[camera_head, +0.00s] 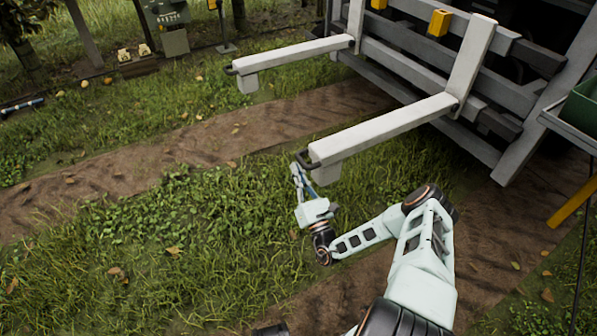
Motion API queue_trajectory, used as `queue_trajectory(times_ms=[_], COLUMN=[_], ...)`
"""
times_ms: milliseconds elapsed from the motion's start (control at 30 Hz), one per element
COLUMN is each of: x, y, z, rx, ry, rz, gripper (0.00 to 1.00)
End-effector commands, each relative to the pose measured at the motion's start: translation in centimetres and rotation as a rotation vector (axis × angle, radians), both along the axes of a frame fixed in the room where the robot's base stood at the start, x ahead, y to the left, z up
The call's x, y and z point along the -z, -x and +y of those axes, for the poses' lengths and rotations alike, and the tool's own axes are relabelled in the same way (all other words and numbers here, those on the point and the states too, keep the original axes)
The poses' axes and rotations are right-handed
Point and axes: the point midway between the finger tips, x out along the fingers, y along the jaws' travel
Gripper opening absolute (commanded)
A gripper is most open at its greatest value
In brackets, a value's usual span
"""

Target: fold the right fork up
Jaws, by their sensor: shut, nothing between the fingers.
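The right fork (385,128) is the nearer of two pale beams. It is folded down, sticking out level to the left from the grey slatted frame. A dark loop handle (307,159) sits on its free end, with a short block under the tip. My gripper (296,169) is just left of and below this end, with its fingers pointing up beside the handle. The fingers are shut and empty; whether they touch the handle I cannot tell. The other fork (292,53) is also level, farther back, with its own dark handle.
The slatted frame (405,68) with upright posts and yellow blocks (439,22) stands at the upper right. A green bin (582,105) is at the right edge. Grass and dirt tracks lie open to the left. A crate (138,67) stands at the back left.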

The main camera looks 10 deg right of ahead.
Motion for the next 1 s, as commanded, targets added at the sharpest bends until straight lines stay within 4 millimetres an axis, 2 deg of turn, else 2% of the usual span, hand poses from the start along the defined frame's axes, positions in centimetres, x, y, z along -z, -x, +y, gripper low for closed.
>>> queue_trajectory(times_ms=[33,233,767,1000], x=[-0.6,-1.4,-1.6,-3.3], y=[0.0,-0.1,-0.1,-0.1], z=[0.1,0.2,0.2,-0.5], rx=[0.001,0.005,0.007,0.007], ry=[0.0,0.001,-0.001,-0.019], rz=[0.0,-0.001,0.0,0.004], gripper=[0.0,0.0,0.0,0.0])
